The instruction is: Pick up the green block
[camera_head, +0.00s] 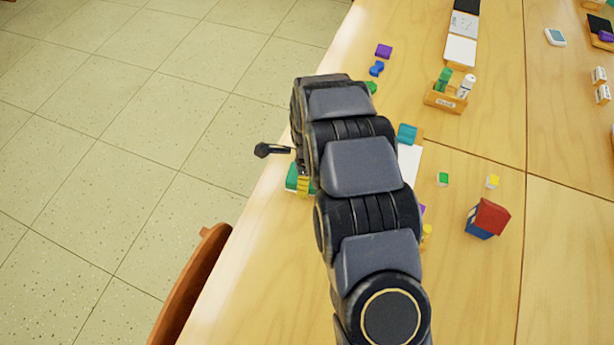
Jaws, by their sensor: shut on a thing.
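My arm reaches from the bottom of the head view over the table, and its links hide most of my gripper (299,166). The gripper is low at the table's left edge, shut on a green block (291,177), which shows partly just left of the arm. A yellow striped piece (303,186) is right beside the block. I cannot tell how the fingers sit on the block or whether it is clear of the table. Other green pieces are a small cube (443,180) on the right and a piece (371,87) partly behind the arm.
The wooden table (480,262) holds a red and blue block (486,218), a yellow-topped cube (492,181), a teal block (407,133), a wooden box (445,101), and blue (376,68) and purple (383,51) blocks. A brown chair (190,285) stands at the left edge.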

